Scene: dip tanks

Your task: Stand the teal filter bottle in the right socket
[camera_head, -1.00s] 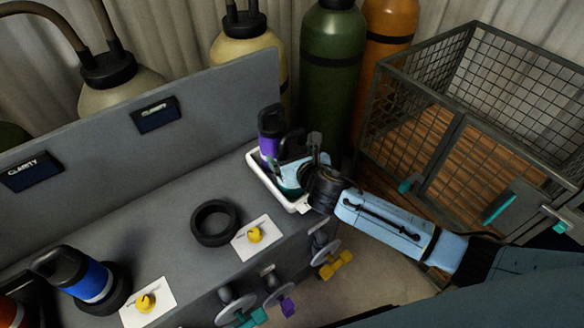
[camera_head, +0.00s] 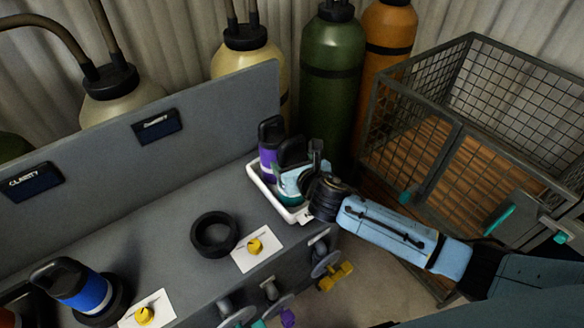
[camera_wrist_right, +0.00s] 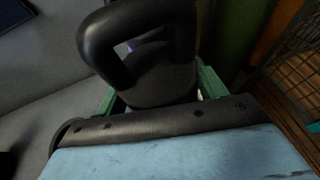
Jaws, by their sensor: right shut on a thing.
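The teal filter bottle (camera_head: 289,184) with a black handled cap stands in the white tray at the right end of the grey bench. My right gripper (camera_head: 300,180) is shut on it from the right side, and the wrist hides part of it. In the right wrist view its black looped handle (camera_wrist_right: 140,45) fills the top middle, between the green-edged fingers. The right socket, a black ring (camera_head: 214,234), is empty on the bench top, left of the tray. My left gripper is not in view.
A purple bottle (camera_head: 268,158) stands beside the teal one in the white tray (camera_head: 262,186). A blue bottle (camera_head: 85,287) sits tilted in another ring at left. A yellow knob (camera_head: 254,246) is near the empty ring. A wire cage (camera_head: 425,150) stands right.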

